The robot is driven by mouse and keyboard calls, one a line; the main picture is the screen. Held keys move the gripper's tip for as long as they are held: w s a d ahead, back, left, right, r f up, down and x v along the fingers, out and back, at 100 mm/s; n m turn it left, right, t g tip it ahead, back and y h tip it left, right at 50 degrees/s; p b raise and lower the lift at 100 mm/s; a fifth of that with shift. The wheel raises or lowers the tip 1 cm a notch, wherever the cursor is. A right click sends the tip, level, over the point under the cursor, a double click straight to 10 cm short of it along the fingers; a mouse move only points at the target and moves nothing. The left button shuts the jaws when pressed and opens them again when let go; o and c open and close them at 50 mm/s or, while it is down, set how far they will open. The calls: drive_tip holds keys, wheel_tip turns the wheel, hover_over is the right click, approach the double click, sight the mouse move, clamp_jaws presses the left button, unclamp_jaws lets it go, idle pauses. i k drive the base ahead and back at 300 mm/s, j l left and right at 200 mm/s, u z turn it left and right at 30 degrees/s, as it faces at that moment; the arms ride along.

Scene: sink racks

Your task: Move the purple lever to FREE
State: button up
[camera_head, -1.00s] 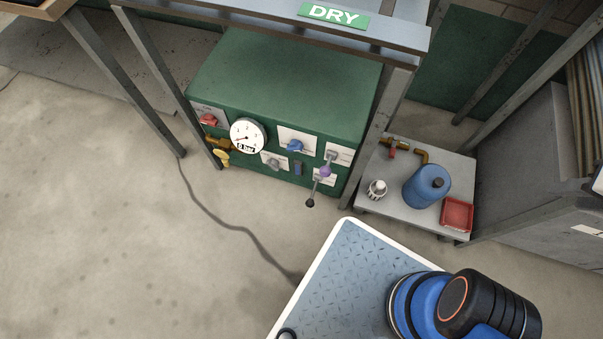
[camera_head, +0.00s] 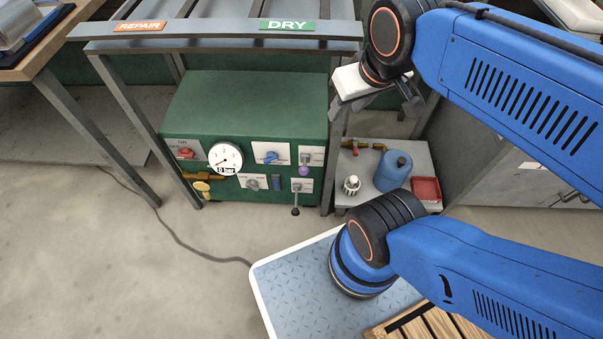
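The purple lever (camera_head: 303,171) is on the front of the green machine box (camera_head: 250,95), at its right side. Its purple knob sits just below a small white label plate (camera_head: 318,155); the lettering is too small to read, so I cannot tell which mark it is at. My gripper (camera_head: 377,108) is up and to the right of the lever, in front of the rack's right end and apart from the lever. Its dark fingers are spread wide with nothing between them.
A black-knobbed lever (camera_head: 295,211) hangs just below the purple one. A blue lever (camera_head: 270,157), a red knob (camera_head: 186,153) and a gauge (camera_head: 225,158) share the panel. A blue canister (camera_head: 393,171) and a red tray (camera_head: 426,190) stand right on a low shelf.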

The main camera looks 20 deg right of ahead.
sight(304, 171)
drive_tip(key=k+j+u, duration=0.2)
drive_tip(key=k+j, duration=0.55)
drive_tip(key=k, duration=0.05)
